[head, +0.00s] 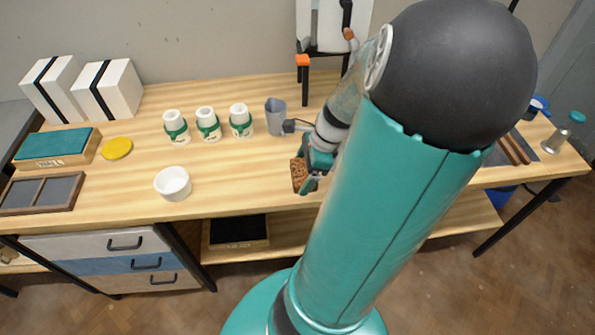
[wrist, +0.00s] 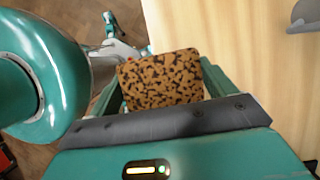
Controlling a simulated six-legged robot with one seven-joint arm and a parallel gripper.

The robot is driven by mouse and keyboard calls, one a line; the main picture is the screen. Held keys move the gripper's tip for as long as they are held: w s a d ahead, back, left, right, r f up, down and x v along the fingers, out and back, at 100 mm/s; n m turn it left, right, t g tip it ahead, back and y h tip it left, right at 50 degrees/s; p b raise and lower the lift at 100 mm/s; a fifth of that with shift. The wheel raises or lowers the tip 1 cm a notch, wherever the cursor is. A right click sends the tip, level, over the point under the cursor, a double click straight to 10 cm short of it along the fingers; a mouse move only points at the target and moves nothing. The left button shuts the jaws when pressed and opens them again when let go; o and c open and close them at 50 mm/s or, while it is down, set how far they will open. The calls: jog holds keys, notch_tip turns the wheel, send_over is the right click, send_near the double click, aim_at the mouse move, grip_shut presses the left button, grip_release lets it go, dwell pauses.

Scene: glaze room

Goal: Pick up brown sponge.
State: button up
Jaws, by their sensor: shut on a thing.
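The brown sponge (head: 298,174) is a small block with dark speckles. In the head view it is at the table's front part, partly hidden by my gripper (head: 315,172). In the wrist view the sponge (wrist: 161,80) sits between the teal fingers of my gripper (wrist: 162,88), which is shut on it. Whether the sponge touches the table or is held just above it, I cannot tell.
A grey jug (head: 276,117) stands behind the sponge. Several white-and-green jars (head: 208,125) stand left of it, and a white bowl (head: 173,184) is nearer the front. A yellow disc (head: 117,148) lies farther left. The wood between bowl and sponge is clear.

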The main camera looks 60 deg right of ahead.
jog(key=s+a+r, duration=0.3)
jog(key=s+r, duration=0.1)
jog(key=s, duration=0.4)
jog(key=shift+s+a+r, duration=0.15)
jog(key=shift+s+a, duration=0.15)
jog(key=o, duration=0.4)
jog(key=c, duration=0.3)
